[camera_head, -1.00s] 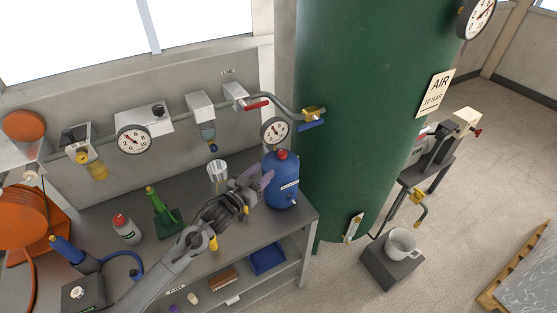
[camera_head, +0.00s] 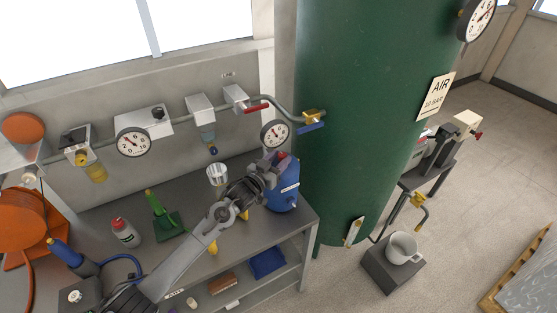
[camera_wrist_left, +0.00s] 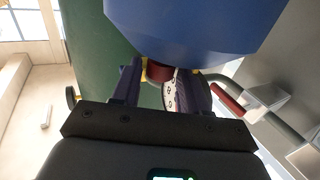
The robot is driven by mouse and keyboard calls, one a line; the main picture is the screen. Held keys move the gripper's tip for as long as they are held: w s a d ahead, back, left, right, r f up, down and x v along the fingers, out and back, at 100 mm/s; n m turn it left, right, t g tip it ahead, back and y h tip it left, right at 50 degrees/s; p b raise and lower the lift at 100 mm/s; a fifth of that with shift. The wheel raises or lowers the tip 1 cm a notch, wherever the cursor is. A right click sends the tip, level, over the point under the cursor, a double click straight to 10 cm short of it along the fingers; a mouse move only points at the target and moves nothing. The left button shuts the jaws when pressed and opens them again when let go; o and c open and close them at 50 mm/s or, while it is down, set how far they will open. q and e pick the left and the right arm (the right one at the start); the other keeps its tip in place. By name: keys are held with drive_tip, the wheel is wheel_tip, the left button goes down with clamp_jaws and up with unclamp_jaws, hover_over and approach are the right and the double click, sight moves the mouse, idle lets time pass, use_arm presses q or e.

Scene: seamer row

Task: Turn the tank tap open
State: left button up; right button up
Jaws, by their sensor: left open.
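A brass tap with a blue lever (camera_head: 313,121) sits on the left side of the green tank (camera_head: 365,100), where the wall pipe meets it. A second brass tap (camera_head: 418,198) with a yellow handle is low on the tank's right. My left gripper (camera_head: 275,158) is open at the top of a blue canister (camera_head: 284,196), below and left of the blue-lever tap. In the left wrist view the canister (camera_wrist_left: 195,25) fills the top, and its red cap (camera_wrist_left: 158,70) appears between the open fingers (camera_wrist_left: 162,88); contact is unclear. My right gripper is out of view.
A pressure gauge (camera_head: 275,134) and a red lever (camera_head: 257,109) on the pipe are close to my left gripper. A mug (camera_head: 402,247) stands on a dark block.

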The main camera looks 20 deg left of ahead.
use_arm(q)
drive_tip(key=shift+c, duration=0.2)
drive_tip(key=c, duration=0.7)
drive_tip(key=shift+a+h, duration=0.1)
drive_tip(key=shift+h, duration=0.2)
drive_tip(key=m+h+b, duration=0.1)
drive_tip(key=m+g+h+b, duration=0.1)
drive_tip(key=shift+w+a+f+h, duration=0.15)
drive_tip(key=shift+a+h, duration=0.1)
drive_tip(key=shift+h, duration=0.15)
drive_tip(key=m+g+h+b, duration=0.1)
drive_tip(key=h+b, duration=0.1)
drive_tip(key=m+g+h+b, duration=0.1)
drive_tip(key=m+b, duration=0.1)
drive_tip(key=b, duration=0.1)
drive_tip(key=shift+w+a+g+h, duration=0.2)
drive_tip(key=shift+g+h, duration=0.1)
drive_tip(key=shift+h, duration=0.1)
drive_tip(key=shift+m+g+h+b, duration=0.4)
drive_tip(key=shift+m+h+b, duration=0.1)
drive_tip(key=shift+b, duration=0.3)
drive_tip(key=o, duration=0.7)
